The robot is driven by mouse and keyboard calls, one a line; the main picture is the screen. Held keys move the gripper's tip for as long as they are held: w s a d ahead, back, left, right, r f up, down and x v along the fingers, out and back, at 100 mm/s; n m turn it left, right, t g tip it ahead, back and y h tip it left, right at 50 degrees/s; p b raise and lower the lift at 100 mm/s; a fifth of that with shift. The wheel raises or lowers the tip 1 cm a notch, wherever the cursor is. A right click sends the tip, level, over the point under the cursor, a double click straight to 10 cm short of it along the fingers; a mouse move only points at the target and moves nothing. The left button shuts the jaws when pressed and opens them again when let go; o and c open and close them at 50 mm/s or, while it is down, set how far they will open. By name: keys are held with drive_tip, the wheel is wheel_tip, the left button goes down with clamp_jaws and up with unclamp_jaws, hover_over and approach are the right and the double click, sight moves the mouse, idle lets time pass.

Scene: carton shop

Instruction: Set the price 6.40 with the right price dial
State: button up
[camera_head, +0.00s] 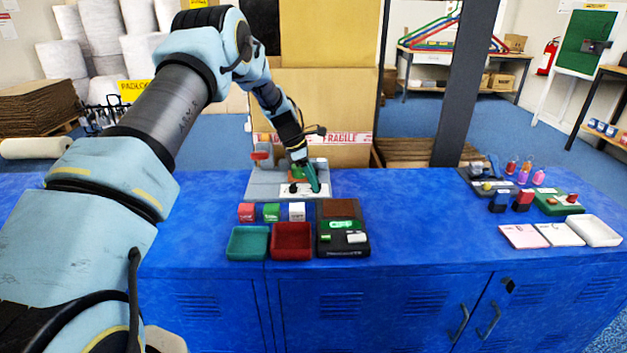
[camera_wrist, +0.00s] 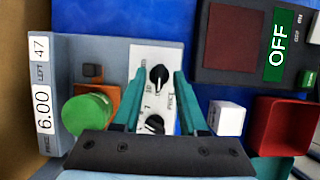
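The machine (camera_head: 262,190) stands on the blue bench, with a white dial panel (camera_wrist: 145,57) at its front. The wrist view shows two black knobs on the panel, the right price dial (camera_wrist: 158,76) and the left dial (camera_wrist: 151,125), partly hidden by my gripper. The price display (camera_wrist: 43,110) reads 6.00. In the head view my gripper (camera_head: 314,180) is low over the panel's right part.
A green button (camera_wrist: 88,115) is beside the left finger. Red, green and white cubes (camera_head: 297,211) and green and red trays (camera_head: 291,226) lie in front. A dark device (camera_wrist: 225,75) with a green OFF screen (camera_wrist: 278,45) stands at right.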

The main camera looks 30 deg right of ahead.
clamp_jaws()
idle(0.3)
drive_tip(key=shift+m, duration=0.3)
drive_tip(key=m, duration=0.1)
drive_tip(key=m+g+y+b, duration=0.1)
drive_tip(key=m, duration=0.3)
drive_tip(key=shift+w+d+f+g+y, duration=0.15)
drive_tip(key=shift+w+g+y, duration=0.1)
drive_tip(key=shift+g+y, duration=0.05)
drive_tip(key=m+y+b, duration=0.1)
drive_tip(key=m, duration=0.2)
drive_tip(key=m+y+b, duration=0.1)
drive_tip(key=m, duration=0.2)
drive_tip(key=shift+d+g, duration=0.2)
drive_tip(key=shift+g, duration=0.2)
drive_tip(key=shift+o, duration=0.3)
unclamp_jaws()
drive_tip(key=shift+r, duration=0.2)
